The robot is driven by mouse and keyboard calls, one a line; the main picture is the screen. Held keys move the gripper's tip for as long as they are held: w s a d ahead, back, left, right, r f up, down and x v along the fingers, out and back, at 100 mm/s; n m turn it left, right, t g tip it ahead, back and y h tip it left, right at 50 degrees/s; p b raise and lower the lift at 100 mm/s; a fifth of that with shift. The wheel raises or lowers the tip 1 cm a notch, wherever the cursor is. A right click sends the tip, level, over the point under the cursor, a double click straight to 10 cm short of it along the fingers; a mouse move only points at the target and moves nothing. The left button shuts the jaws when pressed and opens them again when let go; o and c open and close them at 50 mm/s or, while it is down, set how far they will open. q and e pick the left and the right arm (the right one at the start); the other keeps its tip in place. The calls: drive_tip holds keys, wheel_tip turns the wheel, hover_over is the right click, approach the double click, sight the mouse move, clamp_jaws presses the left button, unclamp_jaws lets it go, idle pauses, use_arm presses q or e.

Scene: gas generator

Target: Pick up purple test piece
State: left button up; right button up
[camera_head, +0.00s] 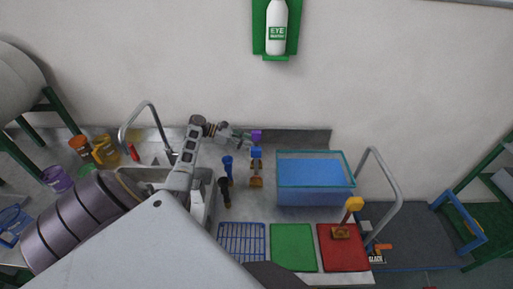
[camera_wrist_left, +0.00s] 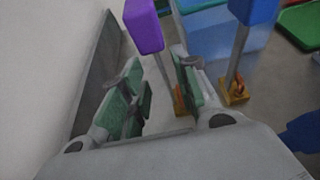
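The purple test piece (camera_head: 256,134) has a purple block on a thin stem. It stands at the back of the counter, behind a blue-topped piece (camera_head: 256,152). In the left wrist view the purple block (camera_wrist_left: 143,27) is just beyond my fingertips. Its stem runs down toward an orange-yellow base, partly hidden behind the right-hand finger. My left gripper (camera_head: 244,134) reaches in from the left, beside the purple block. Its green-padded fingers (camera_wrist_left: 157,66) are apart and hold nothing. I cannot tell whether the stem lies between them. My right gripper does not show.
The blue-topped piece (camera_wrist_left: 252,12) is close on the right in the wrist view. A blue tub (camera_head: 315,196) is right of the pieces. A blue rack (camera_head: 242,242), green mat (camera_head: 292,248) and red mat (camera_head: 343,258) lie in front. A sink faucet (camera_head: 150,106) stands left.

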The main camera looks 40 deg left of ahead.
use_arm(q)
drive_tip(key=shift+x, duration=2.75)
clamp_jaws()
